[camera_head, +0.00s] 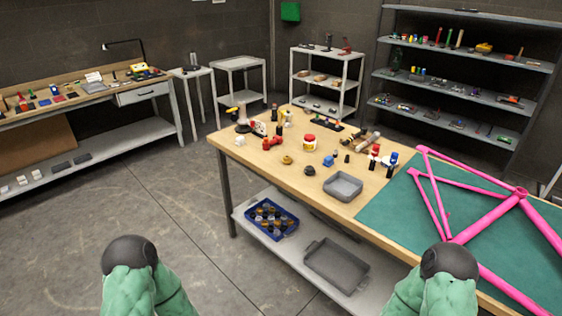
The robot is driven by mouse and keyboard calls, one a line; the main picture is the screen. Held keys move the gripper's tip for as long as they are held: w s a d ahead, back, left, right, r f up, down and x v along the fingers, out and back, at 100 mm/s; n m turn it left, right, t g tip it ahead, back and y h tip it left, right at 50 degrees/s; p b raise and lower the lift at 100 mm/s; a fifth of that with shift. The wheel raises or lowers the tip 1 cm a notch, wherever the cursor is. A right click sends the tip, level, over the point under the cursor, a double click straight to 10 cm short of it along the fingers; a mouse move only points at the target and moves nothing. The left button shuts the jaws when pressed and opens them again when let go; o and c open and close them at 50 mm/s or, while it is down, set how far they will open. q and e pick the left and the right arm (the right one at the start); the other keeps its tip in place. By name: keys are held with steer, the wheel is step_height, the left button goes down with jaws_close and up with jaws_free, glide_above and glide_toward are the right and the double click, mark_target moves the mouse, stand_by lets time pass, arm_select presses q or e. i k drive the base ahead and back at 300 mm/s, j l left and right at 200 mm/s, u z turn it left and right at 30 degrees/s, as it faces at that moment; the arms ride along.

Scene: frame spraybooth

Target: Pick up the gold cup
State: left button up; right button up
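A small gold-coloured round object (287,160), which looks like the gold cup, sits on the wooden workbench (238,160) toward its near left side. It is too small to make out its shape fully. Nothing touches it that I can see. Both of my green-covered arms show at the bottom of the head view, one at the left and one at the right, well short of the gold object. No gripper fingers show on either arm.
Near the gold object are a dark round item (310,171), a blue item (328,160), a red item (272,143) and a red-lidded jar (309,142). A grey tray (343,186) and a pink frame (486,218) on a green mat (400,215) lie to the right. Open floor lies left.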

mark_target(287, 159)
steer(key=i+j, duration=0.25)
steer(key=i, duration=0.15)
steer(key=i+j+u, duration=0.1)
steer(key=i+j, duration=0.15)
steer(key=i, duration=0.15)
